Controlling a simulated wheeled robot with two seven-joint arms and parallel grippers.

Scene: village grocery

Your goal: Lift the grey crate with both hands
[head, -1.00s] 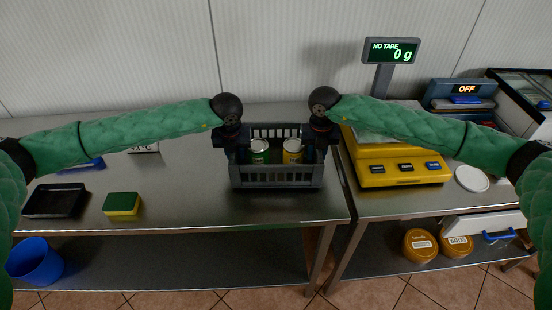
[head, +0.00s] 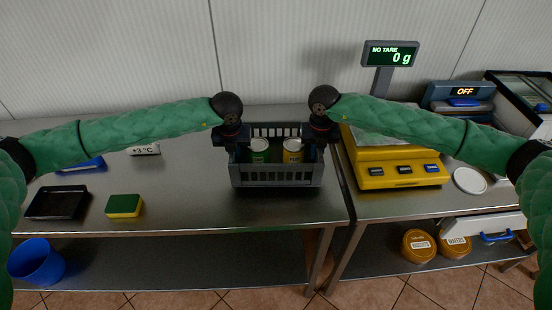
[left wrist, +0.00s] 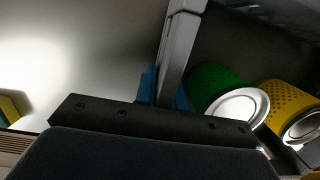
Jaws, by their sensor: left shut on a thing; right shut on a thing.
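The grey crate (head: 277,174) is near the right end of the steel table, with slatted walls and an open top. A green can (head: 259,152) and a yellow can (head: 292,152) stand inside it. My left gripper (head: 236,147) is shut on the crate's left wall. My right gripper (head: 317,146) is shut on its right wall. In the left wrist view, blue finger pads (left wrist: 163,92) clasp the grey wall (left wrist: 178,48), with both cans to the right. The crate looks level; I cannot tell if its bottom touches the table.
A yellow scale (head: 400,172) stands close to the right of the crate. A sponge (head: 124,206) and a black tray (head: 58,203) lie at the left. The table (head: 185,190) is bare between sponge and crate. A blue bucket (head: 36,262) is on the lower shelf.

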